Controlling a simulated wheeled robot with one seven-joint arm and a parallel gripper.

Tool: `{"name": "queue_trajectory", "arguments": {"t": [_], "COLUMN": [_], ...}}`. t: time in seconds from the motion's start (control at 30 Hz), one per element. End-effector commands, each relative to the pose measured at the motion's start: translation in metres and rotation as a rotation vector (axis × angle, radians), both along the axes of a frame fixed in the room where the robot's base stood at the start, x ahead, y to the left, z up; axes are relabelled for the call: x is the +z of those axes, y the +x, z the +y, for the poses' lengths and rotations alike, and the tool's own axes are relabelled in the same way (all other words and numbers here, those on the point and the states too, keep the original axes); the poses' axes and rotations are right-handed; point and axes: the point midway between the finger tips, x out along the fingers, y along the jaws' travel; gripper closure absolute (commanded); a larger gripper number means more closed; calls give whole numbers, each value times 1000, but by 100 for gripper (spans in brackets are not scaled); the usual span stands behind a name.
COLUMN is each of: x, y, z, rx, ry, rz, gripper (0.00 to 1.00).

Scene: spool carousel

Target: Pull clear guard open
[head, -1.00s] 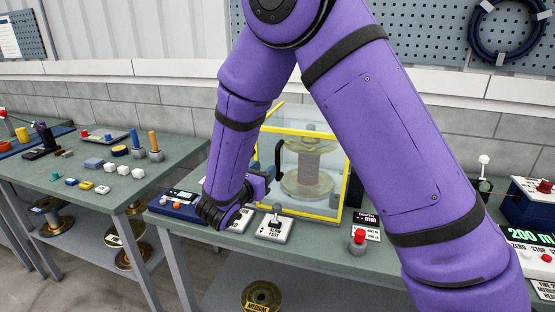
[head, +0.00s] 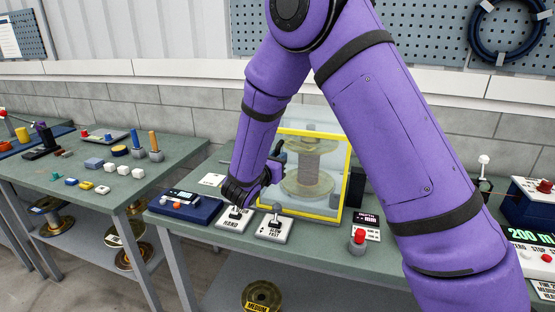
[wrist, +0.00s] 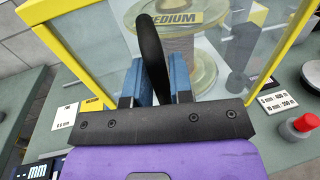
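The clear guard (head: 344,180) is a see-through box with yellow edges on the bench, and it appears closed. Its clear front panel also shows in the wrist view (wrist: 110,50). A black upright handle (wrist: 151,50) stands out from the panel. My gripper (wrist: 158,85) has its blue fingers on either side of the handle, apparently touching it. In the head view my gripper (head: 274,166) is at the guard's left front, partly hidden by my forearm. A spool (head: 310,172) labelled MEDIUM stands inside the guard.
In front of the guard are a HAND lever plate (head: 234,218), a second lever plate (head: 274,228) and a red button (head: 359,237). A blue display unit (head: 184,205) lies left. A dark block (head: 357,187) stands right of the guard.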

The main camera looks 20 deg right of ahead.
Motion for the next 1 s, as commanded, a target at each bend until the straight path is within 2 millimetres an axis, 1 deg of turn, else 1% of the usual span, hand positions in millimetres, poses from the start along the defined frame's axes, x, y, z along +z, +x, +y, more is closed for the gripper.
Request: {"name": "queue_trajectory", "arguments": {"t": [0.03, 0.07, 0.1, 0.33, 0.47, 0.57, 0.67, 0.9, 1.0], "x": [0, 0, 0, 0, 0, -1, -1, -1, -2], "y": [0, 0, 0, 1, 8, 19, 34, 79, 96], "z": [0, 0, 0, 2, 12, 27, 49, 112, 136], "rx": [0, 0, 0, 0, 2, 4, 5, 5, 5], "ry": [0, 0, 0, 0, 1, 1, 1, 2, 2], "rz": [0, 0, 0, 0, -1, -1, -1, -2, -2], "gripper": [91, 98, 100, 100, 100, 100, 100, 100, 100]}}
